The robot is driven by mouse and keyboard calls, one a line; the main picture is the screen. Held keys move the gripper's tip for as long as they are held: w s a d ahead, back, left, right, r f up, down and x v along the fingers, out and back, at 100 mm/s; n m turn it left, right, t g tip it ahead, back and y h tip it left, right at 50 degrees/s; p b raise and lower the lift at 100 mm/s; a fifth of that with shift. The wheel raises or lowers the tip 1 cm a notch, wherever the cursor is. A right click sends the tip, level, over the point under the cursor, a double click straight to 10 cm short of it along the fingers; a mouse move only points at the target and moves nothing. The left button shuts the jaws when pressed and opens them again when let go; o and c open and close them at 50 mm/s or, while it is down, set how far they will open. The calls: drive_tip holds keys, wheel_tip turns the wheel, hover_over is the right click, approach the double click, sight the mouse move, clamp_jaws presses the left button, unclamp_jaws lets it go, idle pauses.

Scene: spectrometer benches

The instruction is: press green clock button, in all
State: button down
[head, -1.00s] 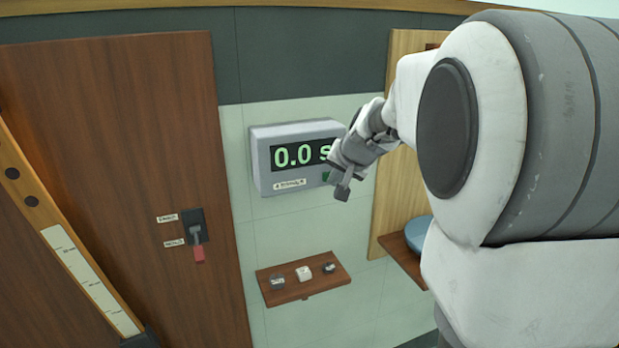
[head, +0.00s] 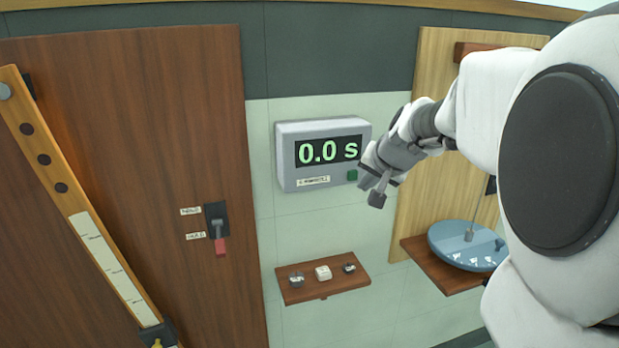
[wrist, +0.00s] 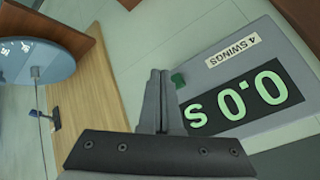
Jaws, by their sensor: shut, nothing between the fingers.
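The grey wall clock (head: 290,165) reads "0.0 s" in green digits on a black display. My gripper (head: 376,195) is just right of the button in the head view. In the wrist view the shut fingertips (wrist: 159,73) appear beside the button, with a small gap in the picture. Nothing is held.
A small wooden shelf (head: 335,286) with several small items is below the clock. A blue dish (head: 450,252) rests on a wooden ledge at right, by a light wood panel (head: 432,70). A red-handled lever switch (head: 220,245) is on the dark wood panel at left.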

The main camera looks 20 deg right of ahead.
drive_tip(key=s+b, duration=0.1)
drive_tip(key=s, duration=0.2)
drive_tip(key=shift+s, duration=0.3)
idle(0.4)
drive_tip(key=s+a+f+n+g+p, duration=0.1)
drive_tip(key=s+a+n, duration=0.3)
drive_tip(key=s+a, duration=0.3)
drive_tip(key=s+a+f+n+g+p, duration=0.1)
drive_tip(key=s+a+n, duration=0.3)
drive_tip(key=s, duration=1.2)
drive_tip(key=a+f+g, duration=0.1)
drive_tip(key=a, duration=0.2)
drive_tip(key=shift+a+f+y, duration=0.2)
drive_tip(key=shift+y, duration=0.1)
drive_tip(key=shift+w, duration=0.1)
